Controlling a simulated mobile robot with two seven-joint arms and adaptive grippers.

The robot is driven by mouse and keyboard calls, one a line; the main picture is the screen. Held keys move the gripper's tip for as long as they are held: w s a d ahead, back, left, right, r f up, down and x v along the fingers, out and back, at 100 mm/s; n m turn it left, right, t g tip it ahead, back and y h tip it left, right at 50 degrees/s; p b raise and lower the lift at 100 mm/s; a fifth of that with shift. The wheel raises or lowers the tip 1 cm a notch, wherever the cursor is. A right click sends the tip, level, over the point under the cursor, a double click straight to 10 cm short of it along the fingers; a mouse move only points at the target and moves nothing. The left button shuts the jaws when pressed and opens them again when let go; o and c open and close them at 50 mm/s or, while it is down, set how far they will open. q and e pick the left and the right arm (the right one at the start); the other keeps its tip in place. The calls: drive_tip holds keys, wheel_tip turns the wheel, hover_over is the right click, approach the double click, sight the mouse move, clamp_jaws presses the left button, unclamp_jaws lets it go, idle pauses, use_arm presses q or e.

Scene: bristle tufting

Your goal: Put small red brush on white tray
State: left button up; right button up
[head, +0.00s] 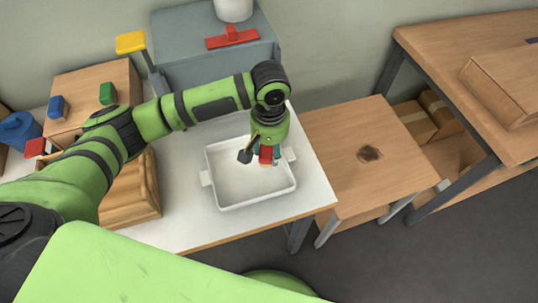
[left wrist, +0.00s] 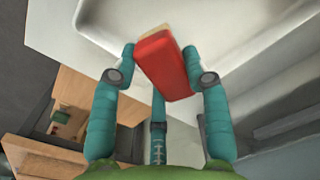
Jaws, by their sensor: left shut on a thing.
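The small red brush (left wrist: 163,68) is a red block with a pale bristle edge, held between the fingers of my left gripper (left wrist: 162,75) in the left wrist view. In the head view my left gripper (head: 265,155) points down over the right part of the white tray (head: 257,202), with the red brush (head: 266,154) at its fingertips. The brush appears to be above the tray; its exact height over the tray floor is hard to tell. The tray is shallow, with a handle on each side, and looks empty. My right gripper is not in view.
The tray stands on a white table (head: 190,225). Left are a wooden block with blue and green brushes (head: 107,93), and another red piece (head: 36,147). A wooden stool (head: 345,125) stands right.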

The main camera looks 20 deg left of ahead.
sight(269, 157)
use_arm(q)
drive_tip(key=shift+f, duration=2.05)
drive_tip(key=o, duration=0.8)
drive_tip(key=shift+f, duration=0.1)
wheel_tip(269, 157, up, 12)
drive_tip(key=shift+r, duration=0.15)
